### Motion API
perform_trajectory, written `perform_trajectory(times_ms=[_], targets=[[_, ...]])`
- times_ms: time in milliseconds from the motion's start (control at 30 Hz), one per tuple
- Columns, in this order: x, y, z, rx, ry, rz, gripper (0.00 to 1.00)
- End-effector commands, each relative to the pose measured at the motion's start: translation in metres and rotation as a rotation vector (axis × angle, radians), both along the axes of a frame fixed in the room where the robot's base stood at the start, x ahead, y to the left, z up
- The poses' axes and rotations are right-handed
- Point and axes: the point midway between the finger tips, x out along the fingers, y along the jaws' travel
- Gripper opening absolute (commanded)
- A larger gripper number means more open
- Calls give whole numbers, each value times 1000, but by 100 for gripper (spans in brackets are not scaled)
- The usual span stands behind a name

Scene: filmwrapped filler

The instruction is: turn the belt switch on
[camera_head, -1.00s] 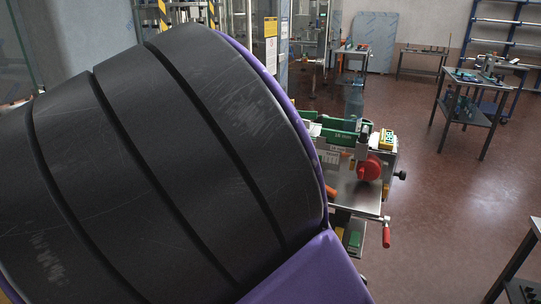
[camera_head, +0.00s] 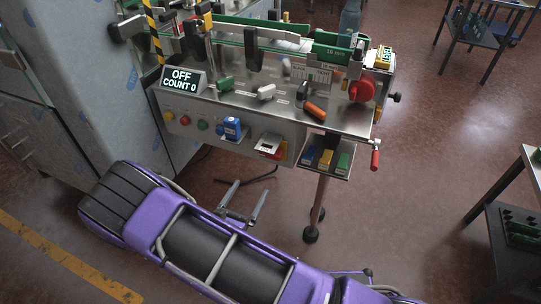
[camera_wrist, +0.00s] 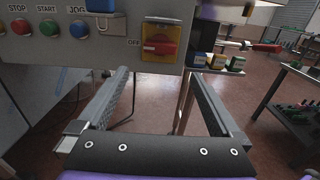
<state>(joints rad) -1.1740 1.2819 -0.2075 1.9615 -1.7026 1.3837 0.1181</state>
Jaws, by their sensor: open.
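The belt switch (camera_wrist: 160,46) is a red rotary knob on a yellow plate, on the front panel of the steel machine. The word OFF is printed at its left, and the knob's handle lies roughly level. It also shows in the camera_head view (camera_head: 280,152), small and partly covered by a pale part. My gripper (camera_head: 251,187) is open and empty, in front of and below the panel. In the wrist view my gripper (camera_wrist: 163,74) has its two fingers spread wide, pointing at the panel below the switch. The display (camera_head: 181,82) reads OFF, COUNT 0.
A red button (camera_wrist: 20,26), a green button (camera_wrist: 47,28) and a blue button (camera_wrist: 79,29) sit left of the switch. A blue padlock-like part (camera_head: 232,128) hangs beside them. Coloured blocks (camera_head: 326,158) stand on a low shelf at right.

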Motion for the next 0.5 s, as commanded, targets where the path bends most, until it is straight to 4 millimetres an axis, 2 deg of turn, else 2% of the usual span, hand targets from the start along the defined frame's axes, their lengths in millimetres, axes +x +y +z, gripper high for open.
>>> perform_trajectory(times_ms=[500], targets=[[106,-39,1,2,-4,-5,100]])
